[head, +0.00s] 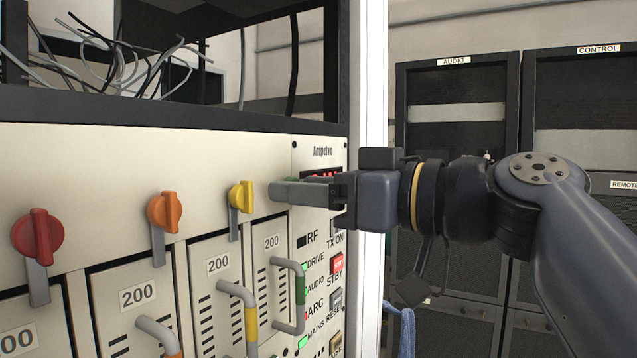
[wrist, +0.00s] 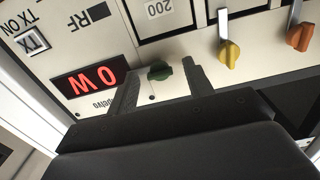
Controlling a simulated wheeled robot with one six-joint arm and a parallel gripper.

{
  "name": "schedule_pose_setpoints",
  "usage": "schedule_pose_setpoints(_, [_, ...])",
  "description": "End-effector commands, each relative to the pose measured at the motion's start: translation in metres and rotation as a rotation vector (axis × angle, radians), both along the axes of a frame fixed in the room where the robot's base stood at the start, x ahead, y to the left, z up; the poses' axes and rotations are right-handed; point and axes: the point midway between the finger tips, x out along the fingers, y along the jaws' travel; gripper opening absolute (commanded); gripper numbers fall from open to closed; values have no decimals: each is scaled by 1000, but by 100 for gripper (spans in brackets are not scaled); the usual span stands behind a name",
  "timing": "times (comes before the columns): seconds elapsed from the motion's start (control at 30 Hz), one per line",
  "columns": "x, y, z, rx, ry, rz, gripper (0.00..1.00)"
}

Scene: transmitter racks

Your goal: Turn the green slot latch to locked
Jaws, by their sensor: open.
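The green slot latch (wrist: 159,71) is a small knob on the cream rack panel. In the wrist view it looks wider across than the yellow latch, and I see no grey tab pointing toward the slots. My gripper (wrist: 160,78) is open, with one finger on each side of the latch. I cannot tell whether either finger touches it. In the head view my gripper (head: 285,191) reaches in from the right, against the panel above the green-handled module (head: 287,295), and mostly hides the latch.
Yellow (head: 242,197), orange (head: 164,212) and red (head: 38,237) latches sit to the left, each with a grey tab pointing down. A red display (wrist: 90,79) and a column of buttons (head: 337,264) are close beside my gripper. Loose wires (head: 110,60) hang above.

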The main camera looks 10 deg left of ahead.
Motion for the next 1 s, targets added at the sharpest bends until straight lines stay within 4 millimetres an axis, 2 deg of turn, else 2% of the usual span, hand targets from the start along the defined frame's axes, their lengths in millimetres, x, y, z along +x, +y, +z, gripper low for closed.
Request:
schedule_pose_setpoints(0.3, [1, 1, 0, -1, 0, 0, 49])
schedule_pose_setpoints(0.83, [1, 1, 0, 0, 0, 0, 6])
schedule_pose_setpoints(1.0, [1, 1, 0, 2, 6, 0, 4])
